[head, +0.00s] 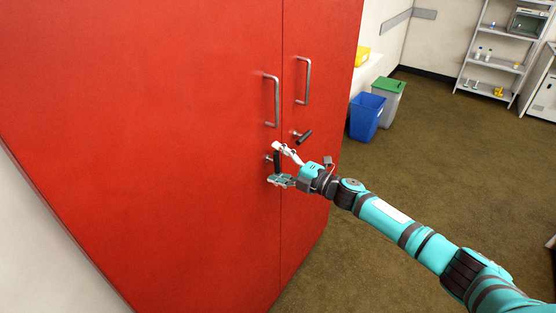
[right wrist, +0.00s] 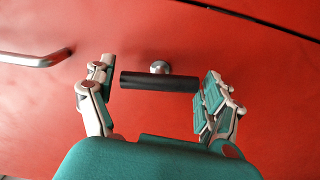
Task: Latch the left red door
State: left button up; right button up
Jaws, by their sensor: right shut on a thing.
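The left red door (head: 190,130) stands closed in the head view, flush with the right red door (head: 318,90). Its black latch handle (head: 277,160) points roughly straight up and down. My right gripper (head: 278,164) is at this handle, with one finger at its upper end and one at its lower end. In the right wrist view the black handle (right wrist: 160,82) lies lengthwise between the fingers of my right gripper (right wrist: 158,88), on a round metal stem. The gripper is shut on the handle end to end. My left gripper is not in view.
Metal pull bars (head: 276,100) stand out above the latches. The right door's black latch handle (head: 304,136) is tilted, close above my right gripper. A blue bin (head: 366,117) and a grey bin with green lid stand right of the cabinet. The floor (head: 440,160) is open there.

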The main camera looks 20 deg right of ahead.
jog(key=shift+f+m, duration=0.2)
jog(key=shift+m, duration=0.3)
jog(key=shift+s+f, duration=0.1)
jog(key=o, duration=0.8)
jog(key=shift+o, duration=0.9)
jog(key=shift+d, duration=0.15)
jog(key=v, duration=1.1)
jog(key=shift+s+d, duration=0.2)
jog(key=shift+s, duration=0.1)
